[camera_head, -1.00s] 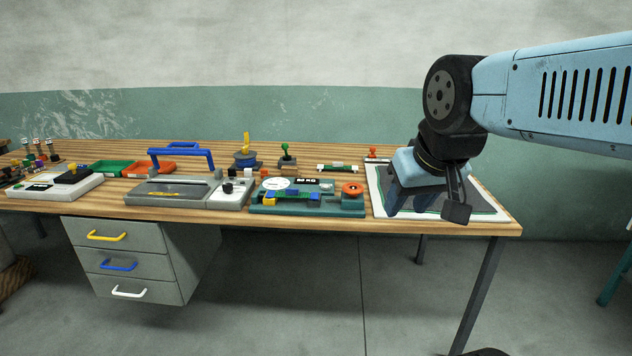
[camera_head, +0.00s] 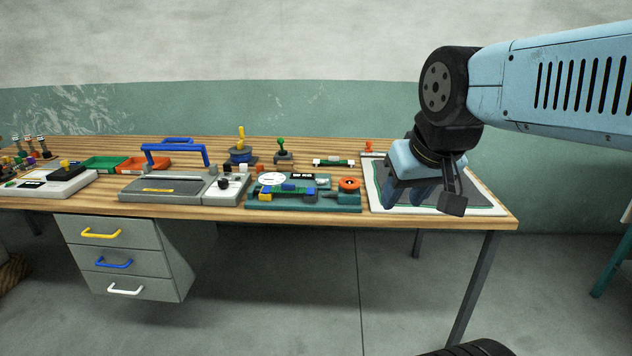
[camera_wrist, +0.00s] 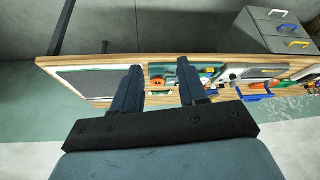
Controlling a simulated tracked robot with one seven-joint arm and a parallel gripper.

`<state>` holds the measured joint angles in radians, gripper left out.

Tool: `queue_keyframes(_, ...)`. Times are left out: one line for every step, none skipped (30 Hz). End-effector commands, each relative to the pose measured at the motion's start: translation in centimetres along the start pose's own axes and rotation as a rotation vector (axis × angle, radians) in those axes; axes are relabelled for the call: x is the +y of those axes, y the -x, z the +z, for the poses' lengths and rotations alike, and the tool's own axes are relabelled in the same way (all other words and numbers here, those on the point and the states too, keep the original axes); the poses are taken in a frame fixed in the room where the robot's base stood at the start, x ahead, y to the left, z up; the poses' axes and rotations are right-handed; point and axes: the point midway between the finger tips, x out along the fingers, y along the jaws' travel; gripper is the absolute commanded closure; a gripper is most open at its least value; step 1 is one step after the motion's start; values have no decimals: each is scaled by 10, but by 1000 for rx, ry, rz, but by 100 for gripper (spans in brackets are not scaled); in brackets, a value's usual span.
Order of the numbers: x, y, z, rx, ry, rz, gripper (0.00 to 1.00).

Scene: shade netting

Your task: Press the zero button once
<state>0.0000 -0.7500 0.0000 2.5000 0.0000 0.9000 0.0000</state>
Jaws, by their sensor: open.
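A dark green scale unit (camera_head: 300,208) sits on the workbench at the centre right. It has a dark display reading in KG (camera_head: 297,188), a round white dial or plate (camera_head: 271,178), blue and yellow blocks, and an orange round knob (camera_head: 349,184). Which part is the zero button is too small to tell. My gripper (camera_head: 408,197) is to the right of the scale, pointing down over the dark framed mat (camera_head: 480,209), apart from the scale. In the wrist view my gripper (camera_wrist: 159,70) has two separated, empty fingers, with the mat and the scale beyond them.
Green and orange trays (camera_head: 146,163) and small stands with handles are behind. A drawer unit (camera_head: 122,258) is below the bench.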

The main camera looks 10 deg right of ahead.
Motion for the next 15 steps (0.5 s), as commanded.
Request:
queue_keyframes(0, 0, 0, 0, 0, 0, 62)
queue_keyframes(0, 0, 0, 0, 0, 0, 65)
queue_keyframes(0, 0, 0, 0, 0, 0, 69)
queue_keyframes(0, 0, 0, 0, 0, 0, 72)
queue_keyframes(0, 0, 0, 0, 0, 0, 75)
queue_keyframes(0, 0, 0, 0, 0, 0, 78)
queue_keyframes(0, 0, 0, 0, 0, 0, 81)
queue_keyframes(0, 0, 0, 0, 0, 0, 84)
queue_keyframes(0, 0, 0, 0, 0, 0, 88)
queue_keyframes(0, 0, 0, 0, 0, 0, 91)
queue_keyframes(0, 0, 0, 0, 0, 0, 94)
queue_keyframes(0, 0, 0, 0, 0, 0, 98)
queue_keyframes(0, 0, 0, 0, 0, 0, 100)
queue_keyframes(0, 0, 0, 0, 0, 0, 100)
queue_keyframes(0, 0, 0, 0, 0, 0, 100)
